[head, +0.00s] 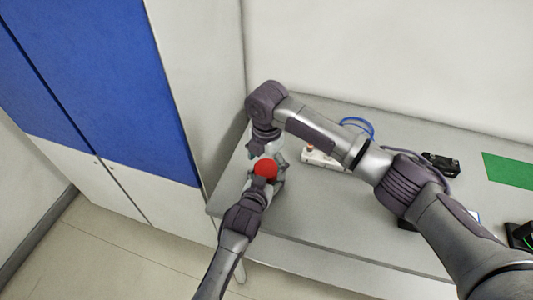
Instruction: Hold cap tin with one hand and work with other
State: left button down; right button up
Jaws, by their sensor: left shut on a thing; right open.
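A round red thing (265,168), which seems to be the top of the cap tin, is near the left end of the grey bench (310,222). My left gripper (267,181) comes up from below and is shut on it, with fingers on its near side and right side. My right gripper (263,147) is open and reaches down from above, just behind the red thing. My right wrist and fingers partly overlap there, so I cannot tell whether they touch it. The side of the tin is mostly hidden.
A white power strip (319,160) lies right of the grippers, near a blue cable (359,124). A black device (442,163) and a green mat (509,170) are further right. A blue and white cabinet (115,90) stands left of the bench. The bench's front middle is clear.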

jog(key=shift+f, duration=0.4)
jog(key=shift+c, duration=0.3)
jog(key=c, duration=1.1)
jog(key=m, duration=0.3)
jog(key=shift+c, duration=0.2)
jog(key=o, duration=1.3)
